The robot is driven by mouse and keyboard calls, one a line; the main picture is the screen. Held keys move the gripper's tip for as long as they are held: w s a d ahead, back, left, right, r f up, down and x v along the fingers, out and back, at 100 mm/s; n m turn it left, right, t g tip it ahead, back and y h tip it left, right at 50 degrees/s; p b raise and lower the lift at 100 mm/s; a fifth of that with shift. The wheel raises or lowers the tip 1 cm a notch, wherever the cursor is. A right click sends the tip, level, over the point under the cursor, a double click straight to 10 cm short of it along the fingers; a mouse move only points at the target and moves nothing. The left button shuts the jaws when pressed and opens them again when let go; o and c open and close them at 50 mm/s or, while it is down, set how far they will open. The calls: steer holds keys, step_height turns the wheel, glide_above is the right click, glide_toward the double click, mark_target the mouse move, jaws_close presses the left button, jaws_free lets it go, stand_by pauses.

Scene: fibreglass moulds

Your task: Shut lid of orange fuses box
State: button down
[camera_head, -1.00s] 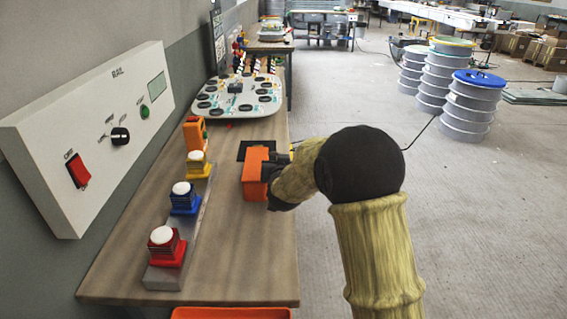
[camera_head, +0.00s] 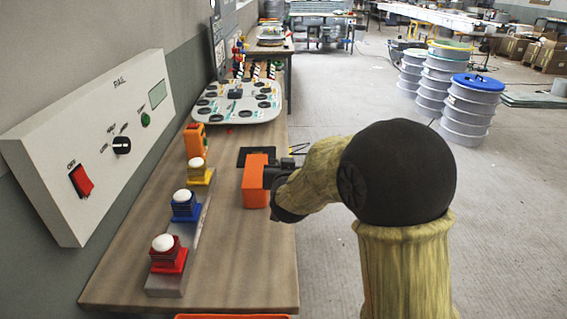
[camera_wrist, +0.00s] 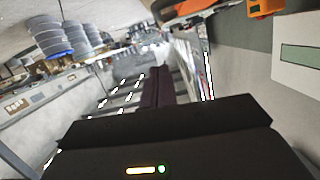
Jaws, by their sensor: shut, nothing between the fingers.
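The orange fuses box (camera_head: 256,192) stands on the wooden bench, close to its right edge, in the head view. An orange panel shows at its top; I cannot tell how far the lid is open or shut. My gripper (camera_head: 271,176) is at the right side of the box and overlaps it in the picture. Whether it touches the box is unclear. In the wrist view the dark fingers of my gripper (camera_wrist: 158,74) are together with nothing between them.
A black mat (camera_head: 245,155) lies just behind the box. To its left are an orange meter (camera_head: 195,140) and yellow, blue and red button units on a rail. A white board (camera_head: 238,101) lies farther back. A control panel (camera_head: 95,145) leans at the left wall.

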steer(key=v, duration=0.3)
steer(key=shift+s, duration=0.1)
steer(key=s+d+f+g, duration=0.4)
steer(key=s+d+f, duration=0.15)
steer(key=s, duration=0.35)
steer(key=s+d+f+g+h, duration=0.1)
steer(key=s+d+f+g, duration=0.4)
steer(key=s, duration=0.3)
steer(key=s+d+f+g, duration=0.35)
steer(key=s+d, duration=0.25)
steer(key=s, duration=0.3)
step_height(320, 180, up, 14)
steer(key=w+p, duration=0.1)
steer(key=p, duration=1.2)
steer(key=shift+p, duration=0.4)
